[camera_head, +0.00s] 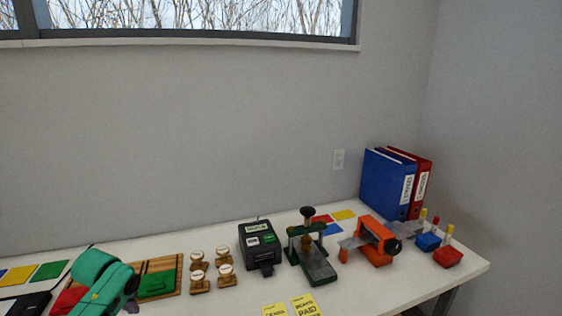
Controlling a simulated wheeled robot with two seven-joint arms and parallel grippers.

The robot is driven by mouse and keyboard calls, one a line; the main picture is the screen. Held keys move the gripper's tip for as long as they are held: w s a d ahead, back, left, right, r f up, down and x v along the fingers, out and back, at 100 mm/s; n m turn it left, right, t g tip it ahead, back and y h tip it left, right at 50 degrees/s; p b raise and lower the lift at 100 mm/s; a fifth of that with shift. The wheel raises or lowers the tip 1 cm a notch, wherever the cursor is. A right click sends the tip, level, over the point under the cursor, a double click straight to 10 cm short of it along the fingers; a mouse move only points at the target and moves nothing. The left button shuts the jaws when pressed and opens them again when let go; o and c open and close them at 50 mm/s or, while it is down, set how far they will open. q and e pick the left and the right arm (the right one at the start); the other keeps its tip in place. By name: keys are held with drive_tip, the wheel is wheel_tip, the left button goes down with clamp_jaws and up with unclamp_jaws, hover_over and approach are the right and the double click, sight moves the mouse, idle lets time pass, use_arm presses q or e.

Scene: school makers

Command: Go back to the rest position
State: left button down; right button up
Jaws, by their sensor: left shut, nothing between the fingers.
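My green left arm comes in at the lower left of the head view, over the left part of the white table (375,299). My left gripper (131,306) is at its end, low in the picture and only partly visible. It is shut and empty. It is in front of a wooden tray (174,264) with a green pad, and the arm hides part of the tray. My right gripper is not in view.
Wooden stamps (199,283), a black device (261,243), a green press (313,262) and an orange tool (374,245) stand along the table. Blue and red binders (387,183) stand at the back right. Yellow cards (305,306) lie at the front.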

use_arm(q)
drive_tip(key=s+d+f, duration=0.1)
drive_tip(key=d, duration=0.1)
drive_tip(key=s+d+f+m, duration=0.1)
drive_tip(key=d+f, duration=0.1)
drive_tip(key=d+f+m, duration=0.1)
drive_tip(key=d+f, duration=0.1)
drive_tip(key=d, duration=0.1)
drive_tip(key=shift+s+d+h, duration=0.1)
drive_tip(key=shift+s+h, duration=0.3)
drive_tip(key=s+d+f, duration=0.1)
drive_tip(key=s+d, duration=0.1)
drive_tip(key=s+d+m, duration=0.1)
drive_tip(key=s+d, duration=0.1)
drive_tip(key=s+d+f+m, duration=0.1)
drive_tip(key=s+d, duration=0.1)
drive_tip(key=d, duration=0.1)
drive_tip(key=shift+s+f+h, duration=0.3)
drive_tip(key=shift+s+f, duration=0.05)
drive_tip(key=shift+s, duration=0.05)
drive_tip(key=s+d+r, duration=0.2)
drive_tip(key=s, duration=1)
wheel_tip(320, 180, down, 22)
drive_tip(key=s+r+g, duration=0.1)
drive_tip(key=s, duration=0.1)
drive_tip(key=s+a+f+g, duration=0.1)
drive_tip(key=s+a+f, duration=0.1)
drive_tip(key=s+f, duration=1.5)
drive_tip(key=shift+a+m+g, duration=0.3)
drive_tip(key=shift+a+m, duration=0.1)
